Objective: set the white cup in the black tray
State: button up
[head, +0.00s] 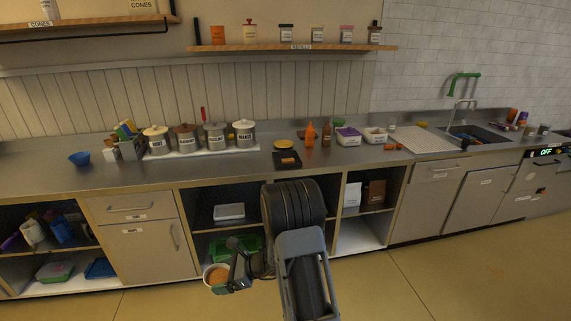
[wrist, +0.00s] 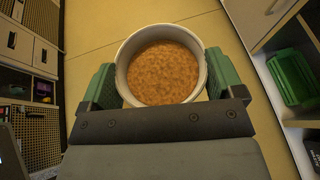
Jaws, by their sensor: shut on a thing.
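My gripper (head: 226,279) is low in front of the open shelves, near the floor, in the head view. It is shut on a white cup (head: 206,274) filled with something grainy and orange-brown. In the wrist view the cup (wrist: 121,72) sits upright between the two green fingers, its round mouth facing the camera. The black tray (head: 287,163) lies flat on the steel counter, well above and to the right of the cup. It looks empty, with small detail hard to make out.
An orange disc (head: 284,143) lies just behind the tray. An orange bottle (head: 310,134) stands to its right. Several lidded wells (head: 215,137) stand to its left. The counter edge and open shelves, with a green bin (wrist: 293,78), are close to the cup.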

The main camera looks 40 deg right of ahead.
aim_at(286, 157)
jog(key=z, duration=0.6)
jog(key=i, duration=0.5)
jog(key=z, duration=0.8)
jog(key=i, duration=0.65)
jog(key=u, duration=0.1)
